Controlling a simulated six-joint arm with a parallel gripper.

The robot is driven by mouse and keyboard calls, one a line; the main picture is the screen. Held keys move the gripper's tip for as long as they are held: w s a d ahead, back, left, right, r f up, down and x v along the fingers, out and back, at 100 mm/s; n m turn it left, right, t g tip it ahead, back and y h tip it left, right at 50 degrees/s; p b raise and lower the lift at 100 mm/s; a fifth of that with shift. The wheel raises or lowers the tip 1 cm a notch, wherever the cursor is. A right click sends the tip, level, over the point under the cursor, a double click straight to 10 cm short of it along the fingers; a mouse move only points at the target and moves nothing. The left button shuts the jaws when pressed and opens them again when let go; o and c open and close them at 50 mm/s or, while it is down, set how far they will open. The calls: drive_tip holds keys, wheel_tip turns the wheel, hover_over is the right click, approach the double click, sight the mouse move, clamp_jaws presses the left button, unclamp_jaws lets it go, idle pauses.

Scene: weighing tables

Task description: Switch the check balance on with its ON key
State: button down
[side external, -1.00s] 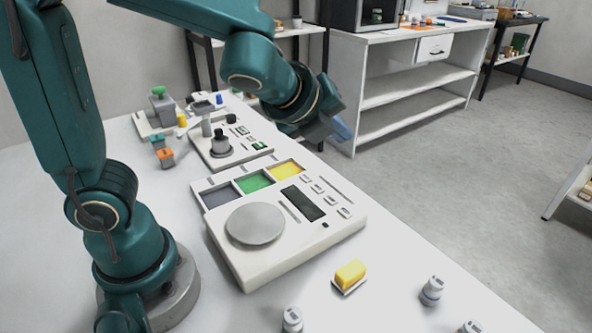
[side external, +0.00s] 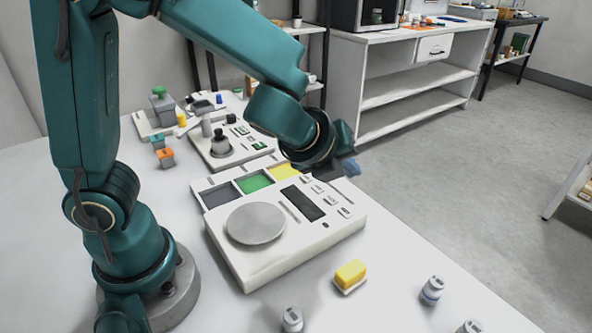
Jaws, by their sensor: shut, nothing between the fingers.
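A large white balance (side external: 262,268) stands on the near table with a round grey pan (side external: 255,223), which is empty. Its display (side external: 303,203) is dark, and a row of small keys (side external: 331,200) runs beside it; their labels are too small to read. A smaller white balance (side external: 236,160) stands behind it, with a dark weight (side external: 219,141) on its pan and a few green-marked keys. I cannot tell from labels which is the check balance. My gripper (side external: 350,168) is shut and empty, above the large balance's far right end, near its farthest keys.
A tray with grey, green (side external: 254,182) and yellow compartments adjoins the large balance. Small orange (side external: 165,158) and teal blocks lie at left. A white shelf unit stands behind.

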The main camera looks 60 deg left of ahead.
drive_tip(key=shift+f, duration=3.1)
drive_tip(key=shift+f, duration=0.1)
drive_tip(key=shift+f, duration=0.35)
drive_tip(key=shift+f, duration=0.35)
idle(0.4)
drive_tip(key=shift+r, duration=0.8)
drive_tip(key=shift+r, duration=2.5)
